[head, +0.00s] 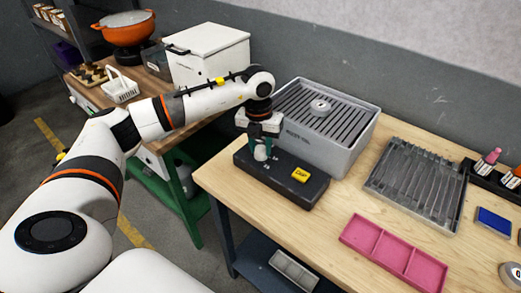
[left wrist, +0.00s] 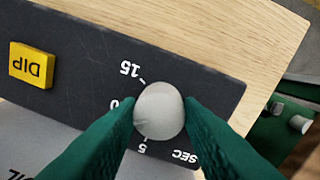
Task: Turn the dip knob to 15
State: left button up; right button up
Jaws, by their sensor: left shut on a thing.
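The dip knob (left wrist: 160,112) is a pale round knob on a dark control panel (left wrist: 200,72). It also shows in the head view (head: 261,153). The panel shows 15 above the knob, a partly hidden number ending in 0 at its left, 5 below, and SEC at lower right. A faint line on the knob seems to point to the lower left, between the 0 and the 5. My left gripper (left wrist: 160,104) has its green fingers closed on either side of the knob, gripping it. My right gripper is not in view.
A yellow DIP block (head: 300,175) sits on the panel's top. A grey slatted tank (head: 350,135) stands behind it. A pink divided tray (head: 395,252) and a grey ribbed tray (head: 417,188) lie to the right. Bare wood lies between the panel and the pink tray.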

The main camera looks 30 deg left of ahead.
aim_at(261, 147)
pick_arm(q)
jog(key=m+b, duration=0.3)
jog(key=m, duration=0.3)
jog(key=m+b, duration=0.1)
jog(key=m, duration=0.2)
jog(key=shift+w+m, duration=0.1)
jog(key=shift+m, duration=0.3)
jog(key=shift+m+b, duration=0.55)
jog(key=shift+m, duration=0.65)
jog(key=o, duration=1)
jog(key=r, duration=1.2)
jog(key=shift+w+a+b, duration=0.15)
jog(key=shift+a+b, duration=0.05)
jog(key=shift+b, duration=0.15)
